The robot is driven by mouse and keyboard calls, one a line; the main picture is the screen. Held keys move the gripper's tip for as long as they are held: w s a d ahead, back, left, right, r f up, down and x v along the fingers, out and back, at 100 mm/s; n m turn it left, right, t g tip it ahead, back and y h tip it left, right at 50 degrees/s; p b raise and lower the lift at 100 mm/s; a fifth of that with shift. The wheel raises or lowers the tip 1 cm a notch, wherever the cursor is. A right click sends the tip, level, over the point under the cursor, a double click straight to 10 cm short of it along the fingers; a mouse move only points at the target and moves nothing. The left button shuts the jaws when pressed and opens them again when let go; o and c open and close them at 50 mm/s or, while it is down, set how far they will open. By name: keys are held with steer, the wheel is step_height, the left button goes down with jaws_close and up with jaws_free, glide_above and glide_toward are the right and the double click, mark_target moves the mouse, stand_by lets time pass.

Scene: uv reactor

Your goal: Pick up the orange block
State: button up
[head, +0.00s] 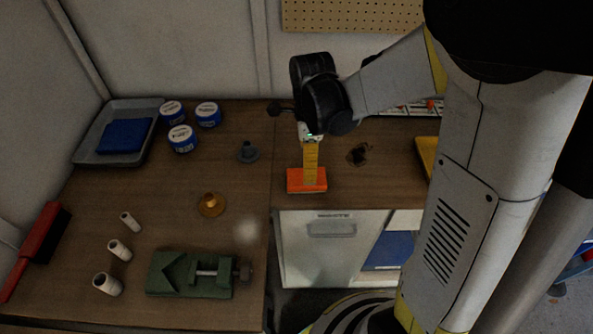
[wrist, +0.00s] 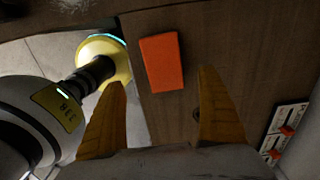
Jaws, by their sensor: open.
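The orange block (head: 296,183) lies flat near the front edge of the wooden bench, above the white cabinet. In the wrist view the orange block (wrist: 161,62) shows whole, between and partly beyond the fingertips. My gripper (head: 311,179) points down over the block, and its yellow finger hides part of the block's middle in the head view. In the wrist view my gripper (wrist: 163,77) has its two yellow fingers wide apart, one on each side, with nothing between them touching. I cannot tell the exact height of the fingertips above the block.
A dark spot (head: 357,154) lies right of the gripper.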

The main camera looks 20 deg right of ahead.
step_height(320, 180, down, 3)
steer(key=shift+d+f+b, duration=0.1)
steer(key=shift+d+b, duration=0.05)
steer(key=shift+b, duration=0.2)
steer(key=f, duration=0.2)
steer(key=f+b, duration=0.2)
steer(key=f, duration=0.1)
steer(key=shift+w+f, duration=0.35)
steer(key=shift+r, duration=0.1)
steer(key=c, duration=1.3)
